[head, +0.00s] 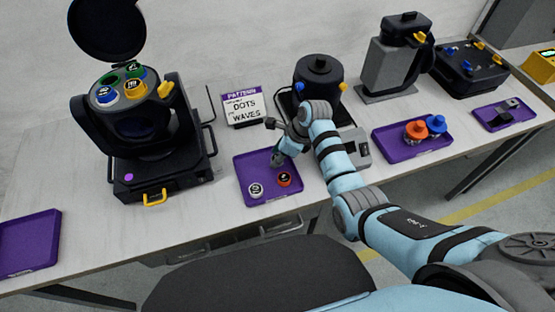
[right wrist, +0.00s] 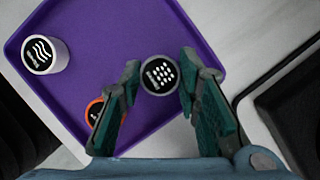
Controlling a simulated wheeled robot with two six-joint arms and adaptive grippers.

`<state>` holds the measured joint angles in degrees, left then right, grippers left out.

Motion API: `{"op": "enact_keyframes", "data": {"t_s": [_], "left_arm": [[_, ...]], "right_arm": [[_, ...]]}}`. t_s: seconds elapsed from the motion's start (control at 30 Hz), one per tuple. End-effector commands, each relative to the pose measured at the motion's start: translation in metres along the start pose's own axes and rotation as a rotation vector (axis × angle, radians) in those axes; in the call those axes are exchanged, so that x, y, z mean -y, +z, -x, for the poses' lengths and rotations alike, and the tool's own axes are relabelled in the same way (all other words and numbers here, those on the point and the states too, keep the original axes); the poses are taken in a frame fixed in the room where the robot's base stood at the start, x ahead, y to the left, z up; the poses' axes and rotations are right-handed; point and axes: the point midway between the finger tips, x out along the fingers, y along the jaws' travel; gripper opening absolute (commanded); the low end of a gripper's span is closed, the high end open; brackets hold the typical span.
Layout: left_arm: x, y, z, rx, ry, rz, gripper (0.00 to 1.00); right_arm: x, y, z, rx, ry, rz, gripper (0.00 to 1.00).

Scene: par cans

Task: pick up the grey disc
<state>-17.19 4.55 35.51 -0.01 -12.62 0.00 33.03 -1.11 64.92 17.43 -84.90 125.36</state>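The grey disc (right wrist: 160,75) has a black top with white dots. In the right wrist view it stands between the fingertips of my right gripper (right wrist: 160,82), with a small gap to the fingers. In the head view my right gripper (head: 278,158) reaches down over the purple tray (head: 249,168), and I cannot make the grey disc out there. A white disc (head: 256,190) with a wave mark stands near the tray's front; it also shows in the right wrist view (right wrist: 42,54). My left gripper is not in view.
An orange-red disc (head: 284,180) stands in the same tray, partly behind a finger in the wrist view. A black lamp housing (head: 145,150) is left; a black pot-like device (head: 318,72) is behind my arm.

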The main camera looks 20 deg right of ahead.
Motion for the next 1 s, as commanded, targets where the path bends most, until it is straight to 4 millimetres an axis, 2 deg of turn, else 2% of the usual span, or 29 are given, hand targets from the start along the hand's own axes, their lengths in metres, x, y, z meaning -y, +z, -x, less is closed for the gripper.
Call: {"op": "enact_keyframes", "data": {"t_s": [0.3, 0.47, 0.57, 0.8, 0.9, 1.0], "left_arm": [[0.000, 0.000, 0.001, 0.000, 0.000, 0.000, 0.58], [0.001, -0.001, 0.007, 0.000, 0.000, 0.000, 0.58], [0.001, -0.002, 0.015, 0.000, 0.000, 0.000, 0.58], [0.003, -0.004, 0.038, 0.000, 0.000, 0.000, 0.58], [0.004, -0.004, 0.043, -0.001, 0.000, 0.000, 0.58], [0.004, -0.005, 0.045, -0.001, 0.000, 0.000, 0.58]], "right_arm": [[0.000, 0.000, 0.002, 0.000, -0.001, 0.000, 0.11], [0.001, 0.006, 0.015, 0.001, -0.002, 0.000, 0.11], [0.001, 0.015, 0.036, 0.003, -0.004, 0.001, 0.11], [0.002, 0.050, 0.120, 0.004, -0.006, 0.002, 0.11], [0.001, 0.062, 0.150, 0.003, -0.005, 0.002, 0.11], [0.001, 0.071, 0.171, 0.002, -0.003, 0.001, 0.11]]}}
